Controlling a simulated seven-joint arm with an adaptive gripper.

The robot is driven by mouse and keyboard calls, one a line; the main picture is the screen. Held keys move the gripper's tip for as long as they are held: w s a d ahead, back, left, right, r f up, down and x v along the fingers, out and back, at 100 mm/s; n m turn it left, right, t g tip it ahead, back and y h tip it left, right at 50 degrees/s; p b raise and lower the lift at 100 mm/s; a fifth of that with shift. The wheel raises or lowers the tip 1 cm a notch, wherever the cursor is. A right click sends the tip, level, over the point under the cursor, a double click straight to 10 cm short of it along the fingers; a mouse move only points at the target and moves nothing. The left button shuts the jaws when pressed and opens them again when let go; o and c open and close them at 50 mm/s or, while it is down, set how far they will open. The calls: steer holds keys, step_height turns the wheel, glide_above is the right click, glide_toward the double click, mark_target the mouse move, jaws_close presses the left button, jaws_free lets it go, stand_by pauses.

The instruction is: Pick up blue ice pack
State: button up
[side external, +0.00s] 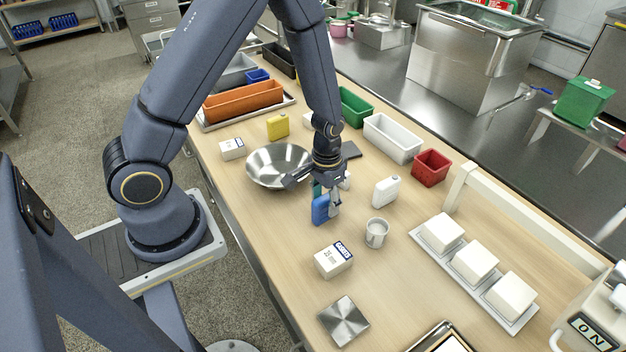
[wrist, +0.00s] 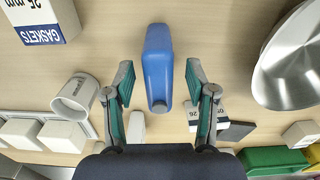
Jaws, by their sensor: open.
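The blue ice pack (side external: 320,209) stands on the wooden table below my gripper (side external: 327,200) in the side view. In the wrist view the blue ice pack (wrist: 157,66) lies between the two spread fingers of my gripper (wrist: 160,85), with a gap on each side. My gripper is open and holds nothing. Part of the ice pack is hidden behind a finger in the side view.
A steel bowl (side external: 277,167) is close on the left. A tray of white blocks (side external: 497,309) lies at the right.

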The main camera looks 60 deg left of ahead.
mark_target(325, 209)
step_height(325, 209, down, 4)
steer(key=shift+w+r, duration=0.1)
steer(key=shift+r, duration=0.1)
steer(key=shift+c, duration=0.2)
jaws_close()
